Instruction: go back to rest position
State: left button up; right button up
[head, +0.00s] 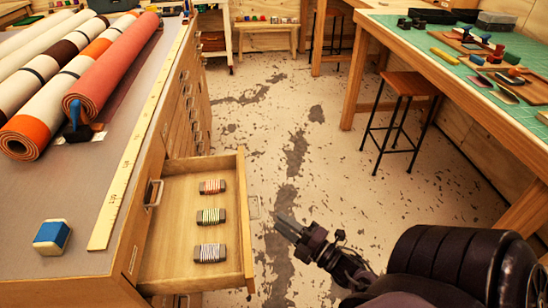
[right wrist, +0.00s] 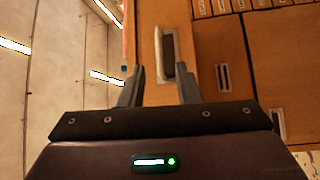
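My right gripper (head: 287,224) shows in the head view to the right of the open drawer, over the floor. It also shows in the right wrist view (right wrist: 160,82), where its two fingers stand apart with nothing held between them. A pale-rimmed handle (right wrist: 158,48) on a wooden front shows beyond and between the fingers; the distance to it is hard to judge. My left gripper is in neither view.
The workbench (head: 60,200) at left carries several large rolls, a yellow ruler (head: 125,185) and a blue-and-white block (head: 52,237). A stool (head: 405,85) stands beside the green-topped table (head: 410,45) at right. The floor (head: 330,180) between is clear.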

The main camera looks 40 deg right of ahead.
jog(key=shift+s, duration=0.25)
jog(key=shift+d+f, duration=0.1)
dwell(0.3)
